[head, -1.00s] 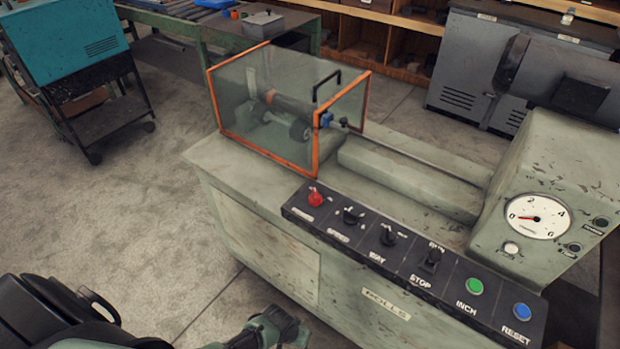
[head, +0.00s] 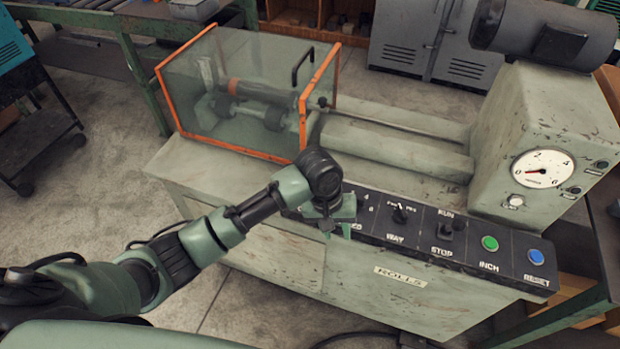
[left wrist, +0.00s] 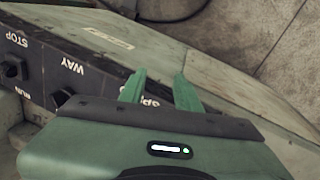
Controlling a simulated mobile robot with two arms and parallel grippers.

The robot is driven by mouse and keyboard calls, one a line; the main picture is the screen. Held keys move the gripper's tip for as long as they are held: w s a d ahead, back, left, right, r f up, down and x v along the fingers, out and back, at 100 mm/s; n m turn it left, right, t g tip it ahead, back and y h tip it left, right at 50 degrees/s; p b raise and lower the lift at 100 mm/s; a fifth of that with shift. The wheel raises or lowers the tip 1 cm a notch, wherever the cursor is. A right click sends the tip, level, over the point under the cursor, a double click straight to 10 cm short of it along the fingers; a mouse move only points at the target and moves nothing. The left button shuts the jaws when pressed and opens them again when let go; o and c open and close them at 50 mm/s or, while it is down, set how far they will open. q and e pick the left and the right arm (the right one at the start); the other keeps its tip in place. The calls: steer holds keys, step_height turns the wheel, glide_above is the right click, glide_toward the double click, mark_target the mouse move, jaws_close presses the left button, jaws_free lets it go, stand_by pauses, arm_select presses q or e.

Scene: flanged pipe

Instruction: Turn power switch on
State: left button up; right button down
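A dark control panel (head: 460,247) runs along the front top edge of the green machine. Its left end, where a red knob showed earlier, is hidden behind my left gripper (head: 337,229). My left gripper is over the panel's left part, pointing down. In the left wrist view its two green fingers (left wrist: 160,90) are apart with nothing between them, over the partly covered SPEED label. I cannot tell whether they touch the panel. The WAY knob (head: 400,214) also shows in the left wrist view (left wrist: 61,97). My right gripper is not in view.
Also on the panel are the RUN/STOP switch (head: 449,228), a green INCH button (head: 490,243) and a blue RESET button (head: 536,256). A clear guard box with orange edges (head: 222,155) stands just behind the gripper. A gauge (head: 543,169) is at right.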

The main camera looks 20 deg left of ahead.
arm_select(q)
steer(key=w+a+r+n, duration=0.2)
steer(key=w+a+r, duration=0.1)
steer(key=w+a+r+n+y, duration=0.1)
steer(key=w+a+r+n, duration=0.1)
steer(key=w+a+r, duration=0.1)
steer(key=w+a+r+n+y, duration=0.1)
steer(key=w+a+r+n, duration=0.1)
steer(key=w, duration=0.3)
steer(key=shift+w+a+r+g, duration=0.1)
steer(key=shift+a+r+g, duration=0.35)
steer(key=shift+r, duration=0.3)
steer(key=shift+a+f+n, duration=0.1)
steer(key=shift+a+n, duration=0.05)
steer(key=shift+n, duration=0.15)
step_height(320, 180, down, 7)
steer(key=shift+f+p, duration=0.2)
steer(key=shift+p, duration=0.35)
jaws_close()
